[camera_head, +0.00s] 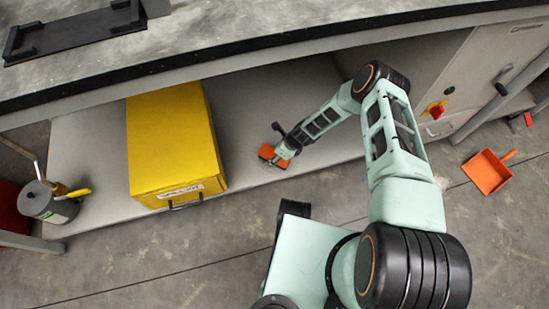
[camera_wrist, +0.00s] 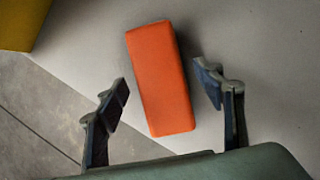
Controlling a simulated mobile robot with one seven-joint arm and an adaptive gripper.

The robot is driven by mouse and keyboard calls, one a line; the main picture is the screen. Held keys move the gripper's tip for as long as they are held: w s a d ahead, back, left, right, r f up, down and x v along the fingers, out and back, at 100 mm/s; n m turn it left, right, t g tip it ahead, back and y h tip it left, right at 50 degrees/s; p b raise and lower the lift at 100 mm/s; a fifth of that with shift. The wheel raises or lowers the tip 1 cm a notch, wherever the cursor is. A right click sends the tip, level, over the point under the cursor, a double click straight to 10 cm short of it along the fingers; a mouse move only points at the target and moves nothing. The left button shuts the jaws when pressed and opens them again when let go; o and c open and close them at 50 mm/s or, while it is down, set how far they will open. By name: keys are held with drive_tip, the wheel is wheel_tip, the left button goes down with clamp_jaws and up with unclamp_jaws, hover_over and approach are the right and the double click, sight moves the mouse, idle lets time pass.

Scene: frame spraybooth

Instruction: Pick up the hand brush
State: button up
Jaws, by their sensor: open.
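The hand brush (camera_head: 266,152) shows as an orange block on the grey lower shelf, right of the yellow box. In the wrist view the orange block (camera_wrist: 160,80) lies slightly tilted between my two fingers, with clear gaps on both sides. No bristles show from above. My gripper (camera_head: 283,148) is open over the block; in the head view it hides part of it. The open fingers also show in the wrist view (camera_wrist: 161,78), one on each side, not touching the block. How high the fingers are above the shelf I cannot tell.
A yellow box (camera_head: 170,140) stands on the shelf (camera_head: 88,150) to the left. The worktop (camera_head: 240,22) overhangs the shelf. A grey can (camera_head: 48,205) stands at the far left. An orange dustpan (camera_head: 487,172) lies on the floor at right, near a cabinet with a red switch (camera_head: 436,112).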

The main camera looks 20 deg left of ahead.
drive_tip(key=shift+a+f, duration=0.25)
drive_tip(key=shift+f, duration=0.4)
drive_tip(key=c, duration=1.4)
drive_tip(key=shift+r, duration=0.15)
